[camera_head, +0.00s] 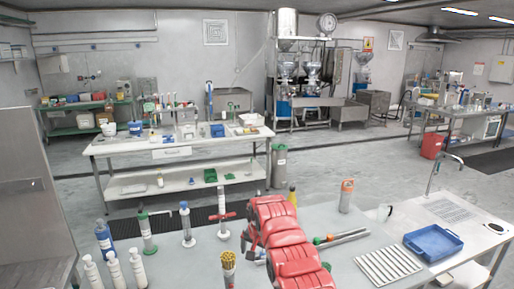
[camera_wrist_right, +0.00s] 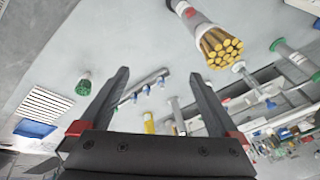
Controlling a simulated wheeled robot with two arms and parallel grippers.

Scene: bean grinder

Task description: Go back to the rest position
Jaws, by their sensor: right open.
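My right gripper (camera_wrist_right: 159,75) is open and empty in the right wrist view, with its two dark fingers spread wide apart. Nothing is between the fingertips at close range; table items show beyond them. In the head view my red right arm reaches over the near table, and its gripper end is largely hidden behind the arm. My left gripper is not in view.
On the near table (camera_head: 345,265) stand a holder of yellow sticks (camera_head: 228,262), white bottles (camera_head: 114,268), a blue-labelled bottle (camera_head: 104,237), an orange-topped cylinder (camera_head: 347,196), a ribbed white rack (camera_head: 388,265) and a blue tray (camera_head: 433,243). A sink lies at right.

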